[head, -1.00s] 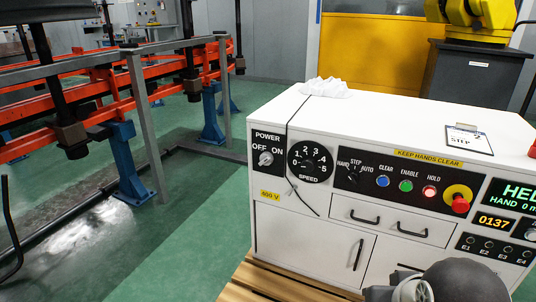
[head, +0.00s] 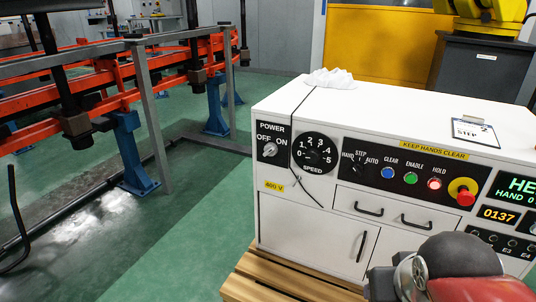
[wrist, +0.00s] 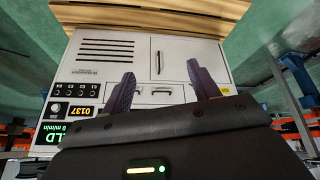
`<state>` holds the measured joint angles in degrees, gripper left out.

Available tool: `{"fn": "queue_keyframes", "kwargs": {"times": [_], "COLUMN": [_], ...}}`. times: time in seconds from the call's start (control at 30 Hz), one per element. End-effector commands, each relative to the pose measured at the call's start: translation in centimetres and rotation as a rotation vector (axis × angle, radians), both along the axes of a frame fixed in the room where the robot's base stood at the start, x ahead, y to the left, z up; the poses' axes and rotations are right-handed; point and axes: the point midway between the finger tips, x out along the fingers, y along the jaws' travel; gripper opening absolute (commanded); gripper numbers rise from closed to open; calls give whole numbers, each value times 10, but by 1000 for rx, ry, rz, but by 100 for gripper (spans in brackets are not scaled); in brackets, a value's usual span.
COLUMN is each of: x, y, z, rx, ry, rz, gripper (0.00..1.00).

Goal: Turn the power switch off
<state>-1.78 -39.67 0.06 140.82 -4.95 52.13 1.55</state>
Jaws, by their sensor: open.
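The power switch (head: 270,149) is a small grey rotary knob on a black plate marked POWER, OFF and ON. It sits at the left end of the white control cabinet's front (head: 310,225). Its exact pointing is too small to read surely. My gripper (wrist: 158,80) shows in the wrist view with its two dark fingers wide apart and nothing between them. It faces the cabinet front, which appears upside down there, with doors and a handle beyond the fingers. The gripper stands apart from the switch, and I cannot make out the switch in the wrist view.
The speed dial (head: 314,154) is just right of the switch, with a thin black cable (head: 296,120) hanging between them. A red emergency button (head: 465,197) is farther right. A wooden pallet (head: 285,282) lies under the cabinet. Green floor is open to the left, before a grey rail (head: 150,115).

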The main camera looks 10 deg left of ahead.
Motion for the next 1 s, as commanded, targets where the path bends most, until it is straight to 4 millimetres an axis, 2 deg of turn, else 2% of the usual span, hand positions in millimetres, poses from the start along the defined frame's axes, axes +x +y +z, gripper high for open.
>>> {"fn": "queue_keyframes", "kwargs": {"times": [0.13, 0.2, 0.27, 0.37, 0.47, 0.5, 0.57, 0.6, 0.67, 0.7, 0.8, 0.9, 1.0], "x": [49, 83, 114, 168, 224, 246, 277, 296, 321, 335, 359, 371, 376], "y": [-10, -11, -8, 7, 37, 54, 83, 105, 141, 166, 222, 264, 287], "z": [-2, 1, 4, 8, 9, 9, 7, 5, 1, -2, -11, -19, -22], "rx": [-214, -346, -460, -647, -828, -897, -998, -1062, -1149, -1200, -1299, -1363, -1394], "ry": [53, 62, 56, 21, -43, -79, -140, -187, -263, -316, -439, -533, -589], "rz": [79, 125, 164, 231, 302, 332, 377, 408, 454, 481, 542, 583, 605], "gripper": [60, 60, 60, 60, 60, 60, 60, 60, 60, 60, 60, 60, 60]}}
